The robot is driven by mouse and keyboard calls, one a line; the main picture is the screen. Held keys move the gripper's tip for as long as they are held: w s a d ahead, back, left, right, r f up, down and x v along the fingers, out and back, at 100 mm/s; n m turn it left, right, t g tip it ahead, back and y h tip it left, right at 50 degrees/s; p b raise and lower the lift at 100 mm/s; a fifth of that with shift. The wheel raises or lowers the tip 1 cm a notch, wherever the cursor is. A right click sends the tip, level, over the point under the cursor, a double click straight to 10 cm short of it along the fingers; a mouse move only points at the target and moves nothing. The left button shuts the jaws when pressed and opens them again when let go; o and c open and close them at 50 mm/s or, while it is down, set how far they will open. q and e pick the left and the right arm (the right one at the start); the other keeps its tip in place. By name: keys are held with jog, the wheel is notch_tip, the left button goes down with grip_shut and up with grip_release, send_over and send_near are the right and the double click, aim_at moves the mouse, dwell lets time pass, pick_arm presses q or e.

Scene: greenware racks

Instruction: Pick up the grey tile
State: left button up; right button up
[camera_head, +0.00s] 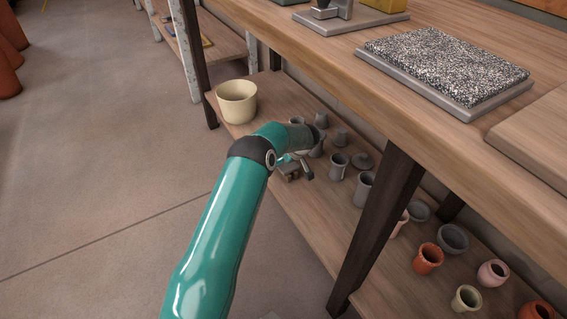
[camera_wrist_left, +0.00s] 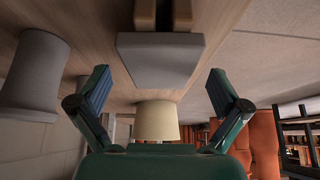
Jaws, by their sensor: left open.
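The grey tile (camera_wrist_left: 160,62) shows in the left wrist view, which looks upside down. It is a flat grey slab with wooden pieces (camera_wrist_left: 181,14) against its shelf side. My left gripper (camera_wrist_left: 158,75) is open, with one finger on either side of the tile in the picture and visible gaps to both edges. In the head view the left gripper (camera_head: 296,169) is small, near the front edge of the lower shelf (camera_head: 270,92), partly hidden by my arm. I cannot make out the tile clearly there. My right gripper is not in view.
A cream pot (camera_head: 237,102) stands at the shelf's far end. Several grey vessels, including a mug (camera_head: 339,166), stand close behind the left gripper. A dark post (camera_head: 378,222) and the upper tabletop (camera_head: 340,55) are obstacles.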

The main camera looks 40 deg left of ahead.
pick_arm(q)
jog(key=c, duration=1.3)
jog(key=shift+r, duration=0.1)
jog(key=shift+c, duration=0.4)
